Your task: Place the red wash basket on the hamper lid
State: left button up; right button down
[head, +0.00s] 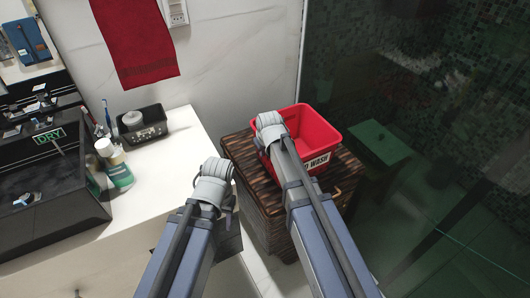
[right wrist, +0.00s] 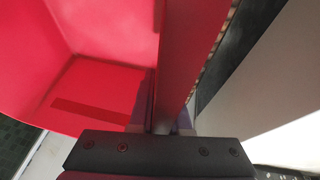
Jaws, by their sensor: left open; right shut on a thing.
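The red wash basket (head: 318,130), with a white label reading "WASH" on its front, is over the dark slatted hamper lid (head: 243,153). It looks roughly upright. I cannot tell whether its base touches the lid. My right gripper (right wrist: 168,125) is shut on the basket's wall, which shows in the right wrist view (right wrist: 182,65). In the head view my right arm covers the basket's left side and hides the fingertips. My left gripper (head: 226,203) is open and empty beside the counter's edge, left of the hamper; its fingers are mostly hidden.
A white counter (head: 165,180) at left holds a black basin marked "DRY" (head: 45,175), bottles (head: 118,170) and a black tray (head: 142,128). A red towel (head: 135,45) hangs on the wall. A glass partition (head: 420,120) stands right of the hamper.

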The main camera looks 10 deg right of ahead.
jog(key=shift+f, duration=0.2)
jog(key=c, duration=0.9)
grip_release()
jog(key=shift+p+v, duration=0.6)
jog(key=shift+v, duration=0.15)
jog(key=p+v, duration=1)
jog(key=v, duration=0.1)
jog(key=s+a+g, duration=0.1)
jog(key=s, duration=0.5)
jog(key=s+a+f+g, duration=0.1)
jog(key=s+a+g, duration=0.1)
jog(key=s, duration=0.5)
jog(key=s+a+f+g+h, duration=0.1)
jog(key=s+g, duration=0.1)
jog(key=s, duration=0.4)
jog(key=shift+s+a+m, duration=0.3)
jog(key=shift+s+a, duration=0.05)
jog(key=shift+s, duration=0.05)
